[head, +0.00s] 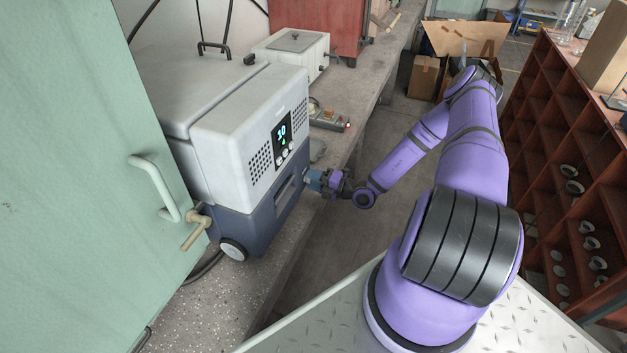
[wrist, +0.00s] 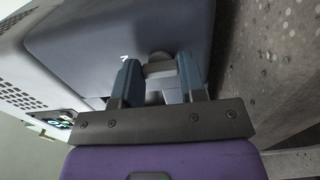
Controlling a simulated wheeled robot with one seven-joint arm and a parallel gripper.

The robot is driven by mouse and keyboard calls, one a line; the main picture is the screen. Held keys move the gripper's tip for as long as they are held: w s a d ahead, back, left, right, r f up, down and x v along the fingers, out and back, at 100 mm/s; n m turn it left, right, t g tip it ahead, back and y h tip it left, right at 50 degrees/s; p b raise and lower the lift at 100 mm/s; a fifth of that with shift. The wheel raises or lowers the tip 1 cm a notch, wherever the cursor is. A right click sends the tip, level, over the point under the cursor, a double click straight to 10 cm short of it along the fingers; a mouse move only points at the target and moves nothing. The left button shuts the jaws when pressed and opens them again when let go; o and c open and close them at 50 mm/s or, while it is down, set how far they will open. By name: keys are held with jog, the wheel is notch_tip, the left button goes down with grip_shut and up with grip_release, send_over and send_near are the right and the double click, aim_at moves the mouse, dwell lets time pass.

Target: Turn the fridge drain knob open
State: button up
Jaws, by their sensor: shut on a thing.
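The fridge (head: 240,130) is a grey and dark blue portable box with a lit display, standing on the concrete bench. My gripper (head: 312,180) is at the fridge's right-hand end, low on the dark blue lower body. In the wrist view, the drain knob (wrist: 158,68) is a small grey piece on the dark blue wall. My gripper (wrist: 157,82) has its two blue fingers on either side of the knob and is shut on it. The fingers hide part of the knob, and I cannot tell how far it is turned.
The concrete bench (head: 215,295) runs away under the fridge. A power strip (head: 328,117) and a white box (head: 290,52) stand behind the fridge. A green door (head: 75,200) is close on the left. A red-brown shelf rack (head: 550,170) stands on the right.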

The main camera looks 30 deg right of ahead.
jog(key=shift+d, duration=0.1)
jog(key=o, duration=0.9)
jog(key=shift+s, duration=0.1)
jog(key=v, duration=1)
jog(key=shift+s+d, duration=0.25)
jog(key=shift+s, duration=0.05)
